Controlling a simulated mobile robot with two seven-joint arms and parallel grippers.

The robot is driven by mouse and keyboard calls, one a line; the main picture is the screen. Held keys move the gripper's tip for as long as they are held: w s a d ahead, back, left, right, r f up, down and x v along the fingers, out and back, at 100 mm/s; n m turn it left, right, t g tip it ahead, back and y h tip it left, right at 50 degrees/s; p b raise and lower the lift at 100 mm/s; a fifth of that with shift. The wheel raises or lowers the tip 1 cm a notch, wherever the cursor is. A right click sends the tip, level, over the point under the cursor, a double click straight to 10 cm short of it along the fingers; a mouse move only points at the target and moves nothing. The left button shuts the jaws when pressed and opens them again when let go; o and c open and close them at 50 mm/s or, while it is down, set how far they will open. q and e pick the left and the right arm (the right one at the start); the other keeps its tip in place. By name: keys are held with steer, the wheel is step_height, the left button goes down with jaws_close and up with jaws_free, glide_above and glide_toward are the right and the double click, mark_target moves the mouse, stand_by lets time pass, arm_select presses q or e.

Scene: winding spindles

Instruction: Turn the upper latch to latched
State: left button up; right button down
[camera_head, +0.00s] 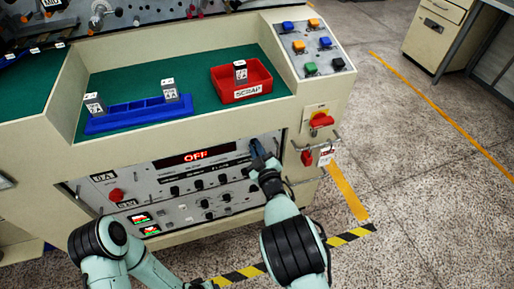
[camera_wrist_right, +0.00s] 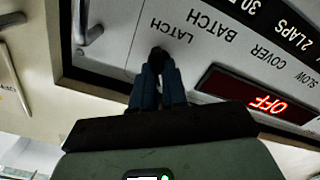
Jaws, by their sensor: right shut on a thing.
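The upper latch is a small dark knob (camera_wrist_right: 158,54) beside the word LATCH on the pale panel in the right wrist view, where the lettering appears upside down. My right gripper (camera_wrist_right: 159,72) is shut on this knob, and its fingers cover most of it, so its turn angle cannot be read. In the head view my right gripper (camera_head: 258,151) reaches the upper right of the control panel (camera_head: 150,180) and hides the knob. My left arm shows at the lower left of the head view, but its gripper is out of the picture.
A red display (camera_head: 195,156) reads OFF, and it also shows in the wrist view (camera_wrist_right: 258,98). Several black knobs and a red button (camera_head: 116,195) are close by. Metal handles (camera_head: 306,143) stand to the right. A red scrap bin (camera_head: 241,82) and blue rack (camera_head: 138,114) sit above.

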arm_select(q)
steer(key=shift+s+d+r+g+p, duration=0.15)
steer(key=shift+s+d+r+p, duration=0.15)
steer(key=shift+s, duration=0.2)
steer(key=shift+s+d+r+g+p, duration=0.2)
steer(key=shift+s+r+p, duration=0.15)
steer(key=shift+s, duration=0.15)
arm_select(e)
steer(key=n, duration=1.1)
steer(key=shift+f, duration=0.25)
steer(key=shift+n, duration=0.3)
steer(key=c, duration=1.2)
jaws_free()
steer(key=shift+o, duration=0.2)
arm_select(q)
steer(key=shift+g+h, duration=0.4)
steer(key=shift+g, duration=0.15)
steer(key=s, duration=0.1)
steer(key=s+d+r+p, duration=0.1)
steer(key=s+r+p, duration=0.1)
steer(key=shift+s+d+r, duration=0.1)
steer(key=shift+d+r, duration=0.15)
arm_select(e)
steer(key=v, duration=1.3)
steer(key=shift+s, duration=0.2)
